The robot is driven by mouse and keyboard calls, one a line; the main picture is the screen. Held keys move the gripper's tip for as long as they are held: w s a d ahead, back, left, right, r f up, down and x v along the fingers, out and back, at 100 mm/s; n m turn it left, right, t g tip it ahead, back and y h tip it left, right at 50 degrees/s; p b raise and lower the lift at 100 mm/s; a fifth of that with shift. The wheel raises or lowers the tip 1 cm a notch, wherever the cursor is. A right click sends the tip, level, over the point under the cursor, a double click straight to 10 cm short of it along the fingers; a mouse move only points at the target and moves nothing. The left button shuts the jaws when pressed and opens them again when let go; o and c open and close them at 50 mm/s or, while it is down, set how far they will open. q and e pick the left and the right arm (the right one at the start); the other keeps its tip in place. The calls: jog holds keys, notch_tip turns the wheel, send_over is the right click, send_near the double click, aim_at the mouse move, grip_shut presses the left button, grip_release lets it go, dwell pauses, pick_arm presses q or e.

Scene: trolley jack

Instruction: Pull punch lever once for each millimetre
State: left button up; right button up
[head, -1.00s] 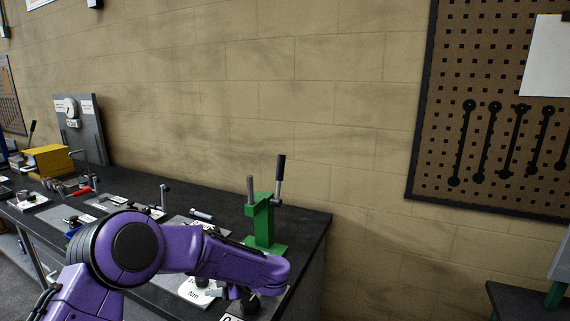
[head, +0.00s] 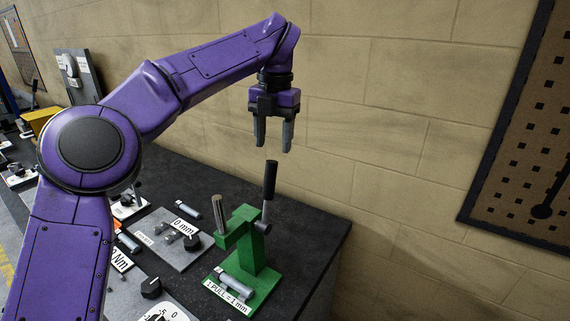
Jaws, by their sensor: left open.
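The green punch press (head: 254,254) stands upright near the right end of the dark bench. Its lever (head: 268,195) has a black handle and points up, leaning slightly. A grey ram rod (head: 220,214) stands on the press's left arm. A label (head: 229,298) at its base reads "1 PULL = 1 mm", and a small grey cylinder (head: 236,284) lies on the base. My left gripper (head: 273,142) points down, open and empty, just above the top of the lever handle and apart from it. My right gripper is not in view.
A grey plate (head: 165,238) with a "0 mm" label (head: 184,225) and black knob lies left of the press. A dial with a black knob (head: 151,287) is in front. The bench's right edge is close to the press. A pegboard (head: 525,150) hangs at right.

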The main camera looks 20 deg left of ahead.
aim_at(269, 166)
pick_arm(q)
jog(key=shift+w+f, duration=0.15)
jog(key=shift+w, duration=0.15)
jog(key=f, duration=0.2)
jog(key=s+f, duration=0.1)
jog(key=s+f+b, duration=0.1)
jog(key=f, duration=0.1)
jog(key=shift+s+a+f, duration=0.1)
jog(key=shift+a+f, duration=0.15)
jog(key=shift+f, duration=0.05)
jog(key=f, duration=0.2)
jog(key=w+f, duration=0.1)
jog(key=f, duration=0.1)
jog(key=shift+w+f, duration=0.15)
jog(key=shift+s, duration=0.3)
grip_shut()
